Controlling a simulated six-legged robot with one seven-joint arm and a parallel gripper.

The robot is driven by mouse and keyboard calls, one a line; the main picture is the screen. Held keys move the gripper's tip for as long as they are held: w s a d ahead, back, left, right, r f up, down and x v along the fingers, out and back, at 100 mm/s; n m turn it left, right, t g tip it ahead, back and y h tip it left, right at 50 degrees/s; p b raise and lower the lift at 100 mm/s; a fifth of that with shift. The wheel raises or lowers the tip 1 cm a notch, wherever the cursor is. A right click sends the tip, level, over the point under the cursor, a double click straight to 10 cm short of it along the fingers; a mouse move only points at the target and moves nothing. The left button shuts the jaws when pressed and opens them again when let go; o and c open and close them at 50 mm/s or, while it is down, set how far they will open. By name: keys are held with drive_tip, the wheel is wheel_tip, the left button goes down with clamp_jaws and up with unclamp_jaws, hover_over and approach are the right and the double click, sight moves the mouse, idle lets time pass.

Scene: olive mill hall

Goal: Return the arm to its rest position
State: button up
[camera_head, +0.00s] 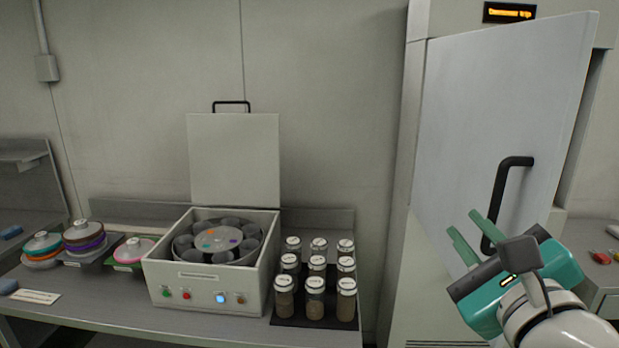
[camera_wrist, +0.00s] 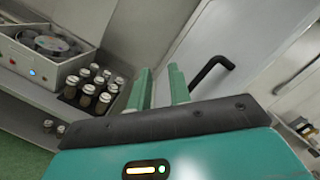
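My gripper (camera_head: 476,234) is at the lower right of the head view, in front of the tall white cabinet's door (camera_head: 505,110). Its two green fingers stand apart with nothing between them. In the wrist view my gripper (camera_wrist: 163,85) also shows both fingers spread and empty. The black door handle (camera_head: 507,200) is just behind the fingers in the head view; in the wrist view the handle (camera_wrist: 212,75) lies to the right of them, and I see no grip on it. The door appears to stand ajar, its right edge away from the cabinet body.
A centrifuge (camera_head: 205,290) with its lid (camera_head: 235,160) raised stands on the grey bench (camera_head: 100,310). Several capped jars (camera_head: 315,290) stand on a dark mat beside it. Stacked coloured discs (camera_head: 85,238) lie at left. Another bench with small items (camera_head: 600,257) is at far right.

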drive_tip(key=w+a+f+n+g+y, duration=0.1)
drive_tip(key=a+f+n+g+y, duration=0.4)
drive_tip(key=a+f+n, duration=0.8)
drive_tip(key=s+d+f+n+g+h, duration=0.5)
drive_tip(key=d+f+n+g, duration=0.3)
drive_tip(key=f+n, duration=0.3)
drive_tip(key=n, duration=0.2)
drive_tip(key=shift+f+n, duration=0.2)
drive_tip(key=shift+n, duration=0.2)
